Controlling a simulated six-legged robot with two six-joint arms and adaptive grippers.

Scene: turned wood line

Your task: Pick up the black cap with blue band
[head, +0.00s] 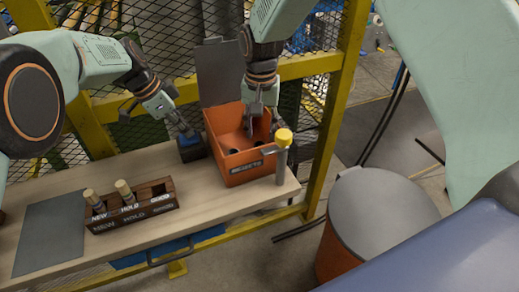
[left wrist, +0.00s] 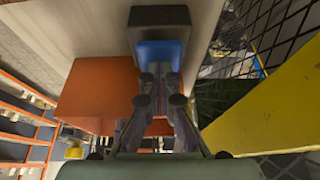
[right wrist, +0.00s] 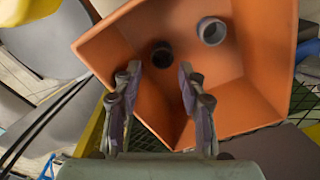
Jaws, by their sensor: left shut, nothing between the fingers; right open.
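The orange rejects box (head: 222,125) stands on the bench and holds two small round pieces. In the right wrist view, one piece is dark (right wrist: 162,54) and the other is a pale grey hollow ring (right wrist: 211,31). I cannot make out a blue band on either. My right gripper (right wrist: 160,75) is open and empty above the box, its fingers pointing into it; it also shows in the head view (head: 258,118). My left gripper (head: 187,130) is shut and empty at a dark block with a blue top (head: 190,147); the block also shows in the left wrist view (left wrist: 160,18).
A wooden rack (head: 133,216) marked NEW, HOLD and GOOD carries two light wooden pieces. A grey mat (head: 48,233) lies at the left. A yellow-topped post (head: 283,137) stands at the box's right. Yellow rails and mesh back the bench; a lidded bin (head: 380,217) stands right.

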